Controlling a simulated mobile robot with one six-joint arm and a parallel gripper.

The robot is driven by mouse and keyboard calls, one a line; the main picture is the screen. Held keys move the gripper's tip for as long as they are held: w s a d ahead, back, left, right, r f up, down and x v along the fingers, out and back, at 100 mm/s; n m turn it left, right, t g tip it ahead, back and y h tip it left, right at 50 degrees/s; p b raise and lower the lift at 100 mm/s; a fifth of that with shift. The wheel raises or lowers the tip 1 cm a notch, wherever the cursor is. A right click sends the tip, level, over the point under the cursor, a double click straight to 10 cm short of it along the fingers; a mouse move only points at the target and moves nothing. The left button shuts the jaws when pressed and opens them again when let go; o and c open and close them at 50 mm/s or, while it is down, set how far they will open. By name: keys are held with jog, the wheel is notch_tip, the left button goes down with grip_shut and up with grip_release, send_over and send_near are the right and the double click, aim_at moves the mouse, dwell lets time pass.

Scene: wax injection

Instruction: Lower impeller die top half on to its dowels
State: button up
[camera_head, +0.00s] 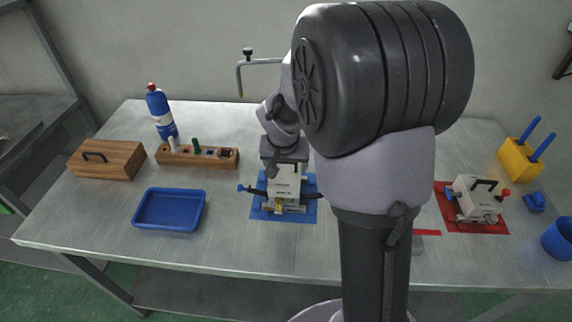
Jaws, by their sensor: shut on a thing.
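The impeller die top half (284,183) is a pale block with a dark handle, held by my gripper (283,168) over the blue mat (257,212) near the middle of the table. My gripper is shut on it from above, and its fingers are small and partly hidden in this view. The lower die parts (283,208), with brass-coloured pieces, show just under the block on the mat. A blue knob sticks out on the left. The dowels are too small to make out, and I cannot tell whether the halves touch.
A blue tray (170,228), wooden box (106,160), wooden rack (180,158) and bottle (160,112) are at left. A yellow holder (520,161) and blue cup (559,238) are far right. My arm hides the table's centre right.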

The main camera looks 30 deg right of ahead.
jog(key=shift+f+b, duration=1.15)
jog(key=shift+b, duration=0.1)
jog(key=o, duration=2.2)
jog(key=shift+c, duration=0.2)
jog(key=p+v, duration=0.6)
jog(key=v, duration=1.1)
jog(key=shift+s+a+p, duration=0.15)
jog(key=shift+s+p, duration=0.05)
jog(key=shift+p, duration=0.2)
jog(key=shift+r, duration=0.15)
